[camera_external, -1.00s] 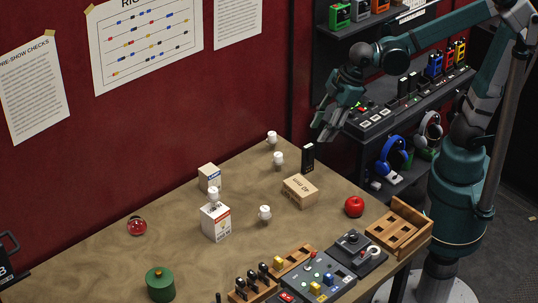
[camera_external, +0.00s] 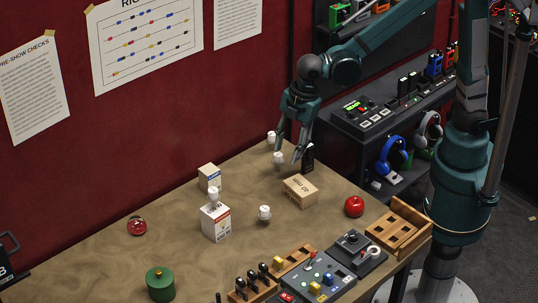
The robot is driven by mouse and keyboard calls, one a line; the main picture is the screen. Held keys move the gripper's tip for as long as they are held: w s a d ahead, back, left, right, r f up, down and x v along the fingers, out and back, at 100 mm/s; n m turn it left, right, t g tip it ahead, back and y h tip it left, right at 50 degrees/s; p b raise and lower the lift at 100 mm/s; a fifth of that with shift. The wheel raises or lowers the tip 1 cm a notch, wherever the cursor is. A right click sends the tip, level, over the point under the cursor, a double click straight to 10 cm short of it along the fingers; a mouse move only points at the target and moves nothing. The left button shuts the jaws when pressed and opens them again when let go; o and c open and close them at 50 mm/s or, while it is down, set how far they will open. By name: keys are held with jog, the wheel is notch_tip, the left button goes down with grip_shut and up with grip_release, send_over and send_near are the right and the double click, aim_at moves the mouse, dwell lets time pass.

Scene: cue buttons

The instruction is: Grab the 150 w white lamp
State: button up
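Several small white lamps are on the wooden table, and I cannot read a wattage on any of them. One lamp (camera_external: 271,137) stands at the back, another lamp (camera_external: 278,159) stands just in front of it. A third lamp (camera_external: 264,213) is near the middle, and one more lamp (camera_external: 213,197) sits on or directly behind a white carton (camera_external: 215,222). My gripper (camera_external: 287,156) points down with its fingers apart, over the back of the table near the two rear lamps. It appears empty; its exact height above them is hard to tell.

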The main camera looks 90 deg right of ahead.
jog(key=w+a+f+n+g+p, duration=0.1)
jog(key=w+a+f+n+p, duration=0.25)
jog(key=w+a, duration=0.2)
jog(key=n+g+p, duration=0.1)
jog(key=n+p, duration=0.1)
jog(key=p, duration=0.1)
send_over(265, 208)
jog(key=shift+h, duration=0.3)
jog(key=f, duration=0.3)
jog(key=d+f, duration=0.1)
jog(key=f, duration=0.1)
jog(key=shift+s+f, duration=0.1)
jog(key=shift+f, duration=0.1)
jog(key=shift+a+f+n, duration=0.25)
jog(key=shift+f, duration=0.1)
jog(key=shift+f, duration=0.1)
jog(key=shift+f, duration=1.2)
jog(key=shift+f, duration=0.15)
jog(key=shift+w+a+f+p, duration=0.15)
jog(key=shift+f+p, duration=0.2)
jog(key=shift+f, duration=0.9)
jog(key=shift+w+a+f+p, duration=0.1)
jog(key=shift+f+p, duration=0.25)
jog(key=shift+f, duration=0.85)
jog(key=shift+s, duration=0.1)
jog(key=shift+c, duration=0.3)
